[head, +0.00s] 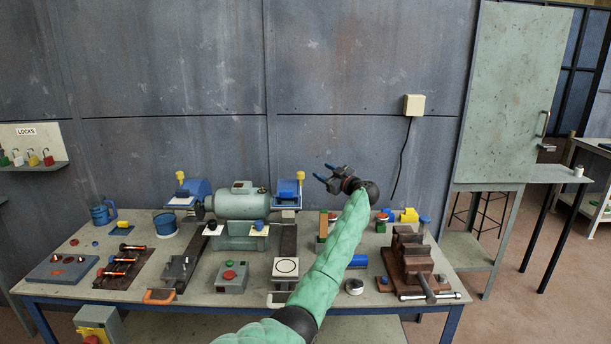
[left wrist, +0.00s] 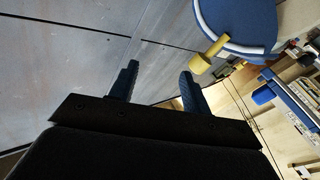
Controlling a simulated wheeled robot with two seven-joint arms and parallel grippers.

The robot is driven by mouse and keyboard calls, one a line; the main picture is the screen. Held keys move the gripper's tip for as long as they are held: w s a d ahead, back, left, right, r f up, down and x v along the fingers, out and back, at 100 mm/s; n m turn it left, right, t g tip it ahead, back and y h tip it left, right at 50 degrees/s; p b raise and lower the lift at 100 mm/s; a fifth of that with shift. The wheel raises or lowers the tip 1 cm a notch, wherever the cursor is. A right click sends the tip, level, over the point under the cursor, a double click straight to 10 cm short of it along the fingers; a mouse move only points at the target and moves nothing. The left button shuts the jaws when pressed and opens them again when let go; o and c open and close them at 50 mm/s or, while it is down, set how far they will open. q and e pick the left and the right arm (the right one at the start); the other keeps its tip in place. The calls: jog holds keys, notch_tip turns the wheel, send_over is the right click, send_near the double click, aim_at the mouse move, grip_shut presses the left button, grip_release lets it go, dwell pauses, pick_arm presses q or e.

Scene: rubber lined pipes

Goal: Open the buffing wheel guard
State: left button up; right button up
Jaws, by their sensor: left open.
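A grey-green bench machine (head: 238,203) stands on the table with a blue guard at each end. The right guard (head: 288,188) has a yellow knob (head: 300,175); the left guard (head: 190,190) has one too. I cannot tell which covers the buffing wheel. My left gripper (head: 323,172) is open and empty, in the air to the right of the right guard, fingers pointing left. In the left wrist view, a blue guard (left wrist: 240,20) with a yellow knob (left wrist: 207,57) shows at upper right, beyond and apart from the open fingers (left wrist: 160,70). My right gripper is not in view.
A brown vise (head: 408,262) stands on the right of the table. A grey box with a red button (head: 232,277) sits in front of the machine. Coloured blocks (head: 409,215) lie behind my arm. The wall is close behind the table.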

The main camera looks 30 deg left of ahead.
aim_at(300, 174)
pick_arm(q)
jog(key=s+a+g+p, duration=0.1)
jog(key=a, duration=0.1)
jog(key=s+a+f+m+g+p, duration=0.1)
jog(key=a, duration=0.1)
jog(key=s+a+g+p, duration=0.1)
jog(key=a+g, duration=0.1)
jog(key=a, duration=0.1)
jog(key=shift+s+f+m, duration=0.15)
jog(key=shift+s+m, duration=0.15)
jog(key=shift+a+f, duration=0.15)
jog(key=shift+a, duration=0.65)
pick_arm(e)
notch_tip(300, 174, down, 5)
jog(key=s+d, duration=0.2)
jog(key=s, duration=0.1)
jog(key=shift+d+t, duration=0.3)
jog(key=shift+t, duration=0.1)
pick_arm(q)
jog(key=shift+c, duration=0.5)
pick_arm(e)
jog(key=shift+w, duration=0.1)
pick_arm(q)
grip_shut()
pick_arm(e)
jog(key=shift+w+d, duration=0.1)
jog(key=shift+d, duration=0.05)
